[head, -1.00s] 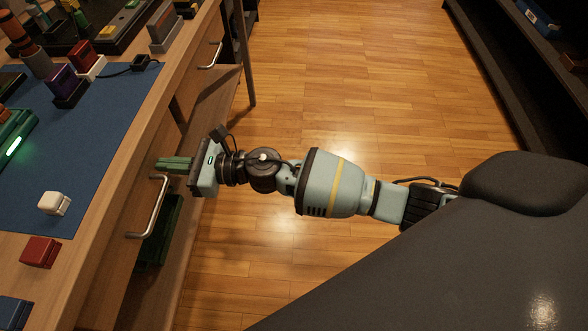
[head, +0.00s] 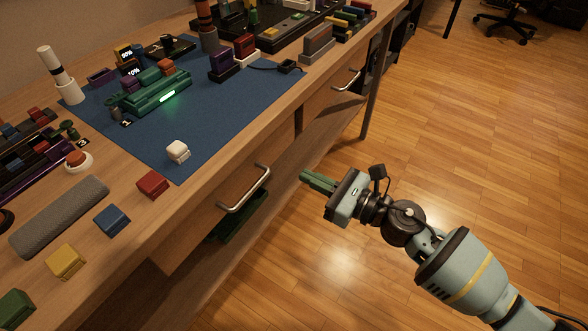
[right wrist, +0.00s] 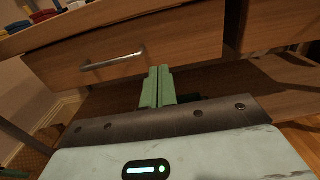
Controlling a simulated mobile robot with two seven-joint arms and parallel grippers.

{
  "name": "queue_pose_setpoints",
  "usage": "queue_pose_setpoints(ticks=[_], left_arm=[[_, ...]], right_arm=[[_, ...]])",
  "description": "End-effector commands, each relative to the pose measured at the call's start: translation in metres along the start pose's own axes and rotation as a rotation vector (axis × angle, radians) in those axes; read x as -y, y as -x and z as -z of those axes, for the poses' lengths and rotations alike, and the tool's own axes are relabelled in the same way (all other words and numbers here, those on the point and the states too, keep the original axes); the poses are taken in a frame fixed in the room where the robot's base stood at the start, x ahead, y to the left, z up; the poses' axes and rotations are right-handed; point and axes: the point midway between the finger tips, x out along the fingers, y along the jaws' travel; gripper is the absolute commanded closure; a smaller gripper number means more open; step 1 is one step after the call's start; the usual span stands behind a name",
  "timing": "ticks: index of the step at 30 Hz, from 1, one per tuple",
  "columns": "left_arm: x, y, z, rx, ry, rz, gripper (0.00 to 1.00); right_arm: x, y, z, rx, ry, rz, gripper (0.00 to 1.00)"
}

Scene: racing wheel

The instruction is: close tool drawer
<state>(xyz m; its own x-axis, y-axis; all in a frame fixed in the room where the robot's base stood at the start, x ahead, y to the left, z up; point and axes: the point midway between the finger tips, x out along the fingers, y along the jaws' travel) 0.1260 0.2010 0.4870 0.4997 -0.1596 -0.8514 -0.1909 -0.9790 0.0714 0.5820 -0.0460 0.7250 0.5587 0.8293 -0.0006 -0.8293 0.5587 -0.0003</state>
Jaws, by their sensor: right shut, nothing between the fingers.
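The nearer wooden drawer (head: 208,213) sits under the workbench top, with a silver bar handle (head: 245,188). Its front looks about flush with the bench, with no open top showing. The right wrist view also shows this drawer front (right wrist: 185,45) and its handle (right wrist: 113,61). My right gripper (head: 306,178) is shut and empty, to the right of the handle, and looks apart from the drawer front. In the right wrist view its green fingers (right wrist: 159,72) point toward the drawer's lower edge. My left gripper is out of view.
A second drawer with a handle (head: 346,80) is farther along the bench. A blue mat (head: 215,120) and several coloured blocks lie on top. A green object (head: 235,220) is on the lower shelf (head: 200,280). The wooden floor at right is open.

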Motion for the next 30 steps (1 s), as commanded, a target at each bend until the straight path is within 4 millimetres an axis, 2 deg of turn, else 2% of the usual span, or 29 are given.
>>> queue_pose_setpoints(ticks=[3,9,24,27,30], left_arm=[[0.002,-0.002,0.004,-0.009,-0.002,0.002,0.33],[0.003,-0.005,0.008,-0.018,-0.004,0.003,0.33],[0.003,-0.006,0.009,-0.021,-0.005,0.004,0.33],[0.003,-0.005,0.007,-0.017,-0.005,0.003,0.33],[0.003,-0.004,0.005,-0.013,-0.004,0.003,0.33]], right_arm=[[-0.001,0.022,0.001,-0.002,-0.001,-0.001,1.0],[0.0,0.043,0.002,-0.002,-0.002,0.0,1.0],[-0.001,0.047,0.002,0.0,-0.011,0.001,1.0],[-0.007,0.05,0.008,0.009,-0.095,0.02,1.0],[-0.019,0.057,0.022,0.035,-0.296,0.066,1.0]])
